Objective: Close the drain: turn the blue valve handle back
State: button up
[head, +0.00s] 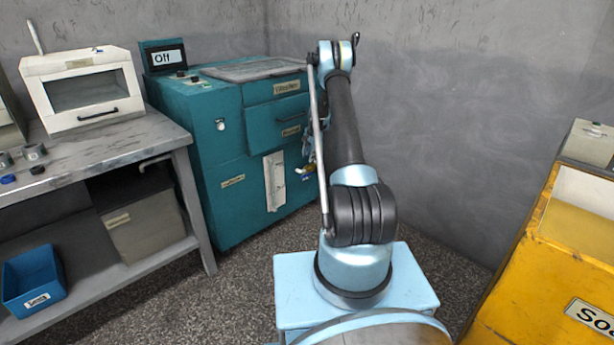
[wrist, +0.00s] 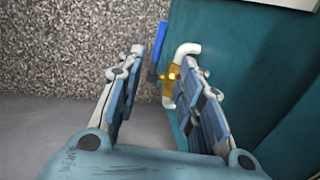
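The blue valve handle (wrist: 160,47) shows in the wrist view as a narrow blue bar. It reaches up from a brass valve body (wrist: 172,75) on a white pipe (wrist: 188,48) beside the teal machine. My gripper (wrist: 168,66) is open, and its two fingers frame the valve in the picture.
The teal machine (head: 232,180) has a display reading "Off" (head: 167,57). A workbench (head: 105,150) with a white oven-like box (head: 84,88) stands left, with a blue bin (head: 33,280) on its lower shelf. A yellow container (head: 550,265) stands right.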

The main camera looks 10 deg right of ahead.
aim_at(307, 175)
jog(key=f, duration=0.4)
jog(key=w+a+f, duration=0.1)
jog(key=f, duration=0.3)
jog(key=w+f, duration=0.1)
jog(key=f, duration=0.4)
jog(key=shift+a, duration=0.25)
grip_shut()
